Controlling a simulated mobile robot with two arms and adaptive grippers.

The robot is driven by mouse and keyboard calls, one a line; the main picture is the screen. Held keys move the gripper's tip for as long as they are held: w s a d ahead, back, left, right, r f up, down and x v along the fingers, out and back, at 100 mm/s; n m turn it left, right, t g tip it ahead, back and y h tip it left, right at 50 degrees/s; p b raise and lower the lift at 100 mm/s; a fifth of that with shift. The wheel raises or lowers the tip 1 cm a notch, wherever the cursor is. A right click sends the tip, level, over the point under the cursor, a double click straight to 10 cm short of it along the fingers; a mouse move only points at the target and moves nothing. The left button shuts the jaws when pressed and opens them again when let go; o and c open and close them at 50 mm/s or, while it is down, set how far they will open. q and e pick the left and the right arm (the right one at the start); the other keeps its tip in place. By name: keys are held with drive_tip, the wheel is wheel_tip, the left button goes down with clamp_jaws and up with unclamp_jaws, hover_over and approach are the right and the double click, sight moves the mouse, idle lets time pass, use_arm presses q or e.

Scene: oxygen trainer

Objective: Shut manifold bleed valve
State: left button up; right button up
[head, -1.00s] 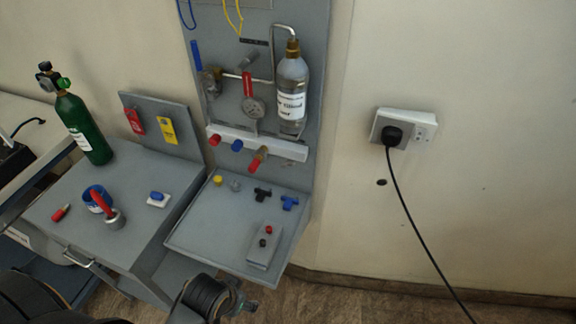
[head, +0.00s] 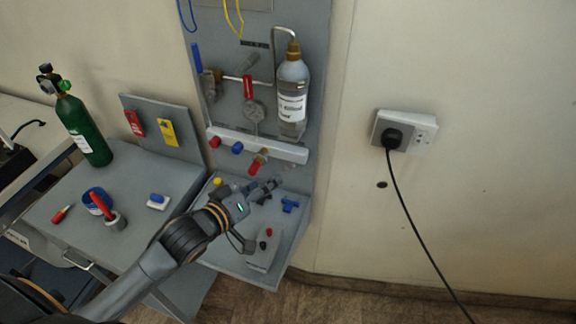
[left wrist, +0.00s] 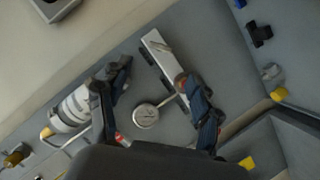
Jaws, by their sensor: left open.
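The grey wall panel carries a white manifold bar (head: 285,149). A brass valve with a red handle (head: 255,167) juts from the bar, its handle pointing down and left. A red knob (head: 215,141) and a blue knob (head: 237,147) sit left of it. I cannot tell by label which one is the bleed valve. My left gripper (head: 272,186) is open and empty, just below and right of the red handle, apart from it. In the left wrist view the open fingers (left wrist: 151,76) frame the white bar (left wrist: 158,50) and the gauge (left wrist: 146,116). My right gripper is out of view.
Above are a red lever (head: 248,88), a blue lever (head: 197,58), and a labelled bottle (head: 292,95). The tray (head: 215,255) below holds small fittings, including a blue one (head: 290,204). A green cylinder (head: 82,130) stands left. The wall at right is open apart from a plugged socket.

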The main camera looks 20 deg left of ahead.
sight(287, 168)
use_arm(q)
drive_tip(key=p+x, duration=0.1)
drive_tip(key=x, duration=1)
drive_tip(key=shift+w+f, duration=0.15)
drive_tip(key=shift+w, duration=0.05)
drive_tip(key=c, duration=1.2)
